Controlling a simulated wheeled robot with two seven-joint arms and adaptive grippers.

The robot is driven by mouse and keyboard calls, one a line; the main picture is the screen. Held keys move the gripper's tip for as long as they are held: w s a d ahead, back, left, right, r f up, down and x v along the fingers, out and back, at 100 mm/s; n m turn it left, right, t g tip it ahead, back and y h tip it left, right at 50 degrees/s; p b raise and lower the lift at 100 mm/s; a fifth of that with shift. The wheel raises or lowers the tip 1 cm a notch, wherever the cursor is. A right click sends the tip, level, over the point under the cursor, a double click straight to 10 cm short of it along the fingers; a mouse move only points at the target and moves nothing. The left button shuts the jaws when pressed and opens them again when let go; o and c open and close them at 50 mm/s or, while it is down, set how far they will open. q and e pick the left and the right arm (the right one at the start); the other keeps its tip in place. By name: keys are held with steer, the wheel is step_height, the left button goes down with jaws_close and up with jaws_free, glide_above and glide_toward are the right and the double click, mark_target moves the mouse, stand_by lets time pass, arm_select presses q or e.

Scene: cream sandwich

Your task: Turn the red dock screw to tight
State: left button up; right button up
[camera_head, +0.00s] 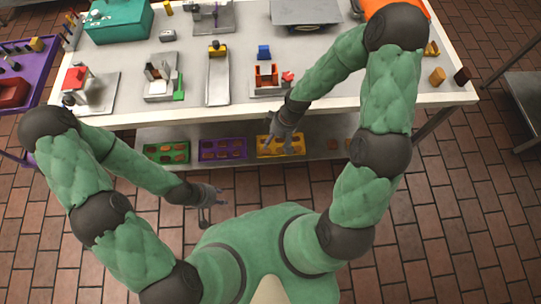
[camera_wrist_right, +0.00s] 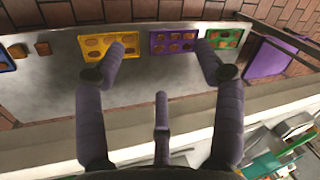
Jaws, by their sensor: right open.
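A small red knob (camera_head: 288,76), which looks like the red dock screw, sits at the right side of a grey dock (camera_head: 262,91) near the table's front edge. The dock also holds an orange-red block (camera_head: 266,75). My right gripper (camera_head: 280,141) is in front of the table edge, below and apart from the knob, over the lower shelf. In the right wrist view its fingers (camera_wrist_right: 160,62) are spread with nothing between them; the knob cannot be made out there. My left gripper (camera_head: 212,206) hangs low, away from the table, with its fingers apart and empty.
Yellow (camera_head: 295,152), purple (camera_head: 202,157) and green (camera_head: 149,158) trays of food pieces lie on the lower shelf. Other fixtures, a grey stand (camera_head: 218,92) and a red box (camera_head: 75,78), stand left of the dock. The white table edge (camera_head: 340,103) lies between gripper and dock.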

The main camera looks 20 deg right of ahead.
steer(key=s+a+f+m, duration=0.2)
steer(key=s+a+f, duration=0.1)
steer(key=f, duration=0.2)
steer(key=shift+y+b, duration=0.3)
steer(key=shift+b, duration=0.15)
steer(key=shift+s+f, duration=0.1)
steer(key=shift+s, duration=0.05)
